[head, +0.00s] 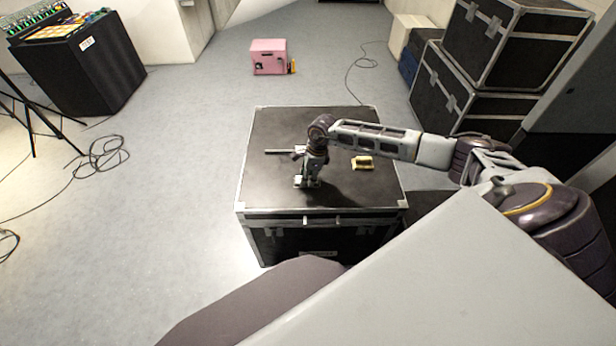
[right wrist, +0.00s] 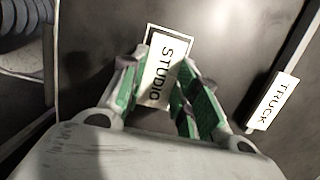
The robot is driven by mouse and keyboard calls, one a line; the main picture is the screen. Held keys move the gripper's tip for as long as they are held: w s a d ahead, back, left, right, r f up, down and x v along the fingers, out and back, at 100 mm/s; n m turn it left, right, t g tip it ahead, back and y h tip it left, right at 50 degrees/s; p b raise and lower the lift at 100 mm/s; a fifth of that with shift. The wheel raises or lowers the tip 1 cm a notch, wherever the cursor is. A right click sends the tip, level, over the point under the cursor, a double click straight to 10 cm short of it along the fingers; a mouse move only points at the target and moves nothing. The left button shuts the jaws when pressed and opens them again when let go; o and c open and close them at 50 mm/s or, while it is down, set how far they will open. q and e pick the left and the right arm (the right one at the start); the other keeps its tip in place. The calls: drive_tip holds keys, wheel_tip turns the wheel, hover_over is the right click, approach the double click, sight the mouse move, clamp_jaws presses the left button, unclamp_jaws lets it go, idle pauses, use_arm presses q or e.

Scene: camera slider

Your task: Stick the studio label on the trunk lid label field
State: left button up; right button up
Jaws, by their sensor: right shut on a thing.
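The black trunk lid (head: 260,125) has pale metal edges and fills the middle of the head view. My right gripper (head: 307,183) points down at the lid near its front half. In the right wrist view my right gripper (right wrist: 160,95) is shut on the studio label (right wrist: 165,68), a white strip reading STUDIO. A dark rectangle with a pale outline, perhaps the label field (right wrist: 153,38), shows just behind the label and is partly covered by it. I cannot tell whether the label touches the lid. My left gripper is not in view.
A white TRUCK label (right wrist: 273,101) lies right of the gripper in the right wrist view. On the lid are a small yellow object (head: 362,162) and a thin rod (head: 278,151). Stacked black cases (head: 480,100) stand at right. A pink box (head: 268,56) stands behind on open floor.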

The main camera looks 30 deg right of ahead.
drive_tip(key=o, duration=1)
drive_tip(key=shift+f, duration=0.1)
drive_tip(key=shift+v, duration=4.05)
